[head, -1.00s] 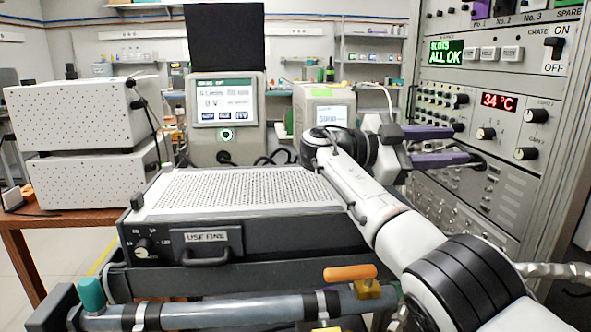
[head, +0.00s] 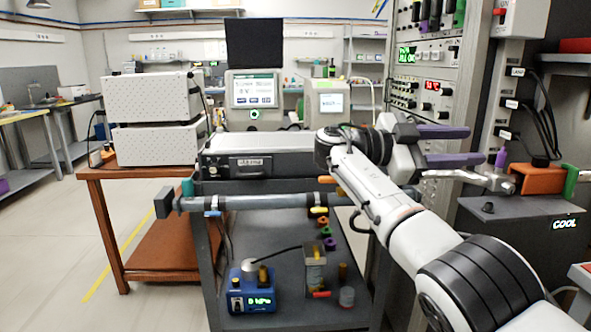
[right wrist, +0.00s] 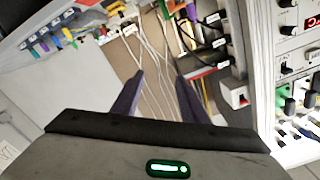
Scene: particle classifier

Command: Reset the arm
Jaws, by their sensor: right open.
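My right gripper (head: 447,146) is in the head view at the right of centre, with its arm coming in from the lower right. Its two purple fingers are apart and point to the right, with nothing between them. In the right wrist view the open fingers (right wrist: 160,95) point toward hanging cables (right wrist: 150,60), some way beyond the tips. My left gripper is not in view.
A tall equipment rack (head: 432,75) stands behind the right gripper. A dark box marked COOL (head: 520,240) stands at the right. A cart (head: 290,285) holds a black instrument (head: 232,165) and a horizontal pipe (head: 270,201). The floor (head: 50,230) at the left is clear.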

